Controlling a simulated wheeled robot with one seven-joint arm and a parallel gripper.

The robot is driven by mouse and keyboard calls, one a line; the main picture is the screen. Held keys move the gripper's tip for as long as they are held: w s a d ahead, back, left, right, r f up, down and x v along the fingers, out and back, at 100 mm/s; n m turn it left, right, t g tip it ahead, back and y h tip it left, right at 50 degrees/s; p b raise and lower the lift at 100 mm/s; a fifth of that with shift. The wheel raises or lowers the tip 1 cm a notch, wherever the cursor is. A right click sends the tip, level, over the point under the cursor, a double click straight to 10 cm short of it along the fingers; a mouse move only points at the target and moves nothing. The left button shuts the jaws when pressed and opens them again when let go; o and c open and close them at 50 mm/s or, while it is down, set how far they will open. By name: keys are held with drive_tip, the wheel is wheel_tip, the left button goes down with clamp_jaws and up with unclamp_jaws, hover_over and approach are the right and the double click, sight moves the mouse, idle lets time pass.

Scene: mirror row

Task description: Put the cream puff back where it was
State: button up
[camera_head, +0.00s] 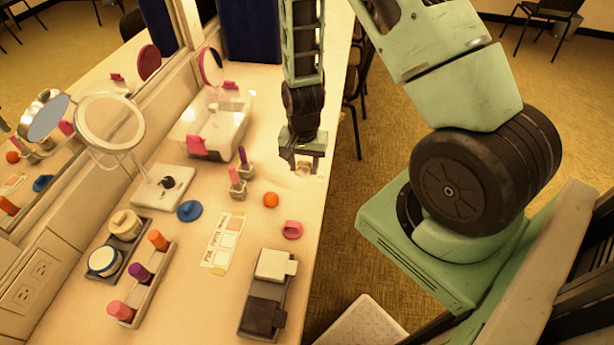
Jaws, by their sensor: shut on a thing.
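My gripper (303,164) points down over the right edge of the counter, in the upper middle of the head view. It is shut on a small pale thing (305,171), apparently the cream puff, mostly hidden by the fingers. Whether it touches the counter is hard to tell. A dark tray (287,310) near the front right edge of the counter holds a cream square piece (276,265) and a black square piece (263,314).
A holder (147,297) with several colored sticks, jars (104,261), a round mirror (109,122) and a clear box (216,118) stand to the left.

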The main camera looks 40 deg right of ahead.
sight(304, 186)
drive_tip(key=shift+f+p, duration=0.35)
drive_tip(key=shift+f, duration=2.4)
drive_tip(key=shift+f, duration=0.15)
drive_tip(key=o, duration=0.9)
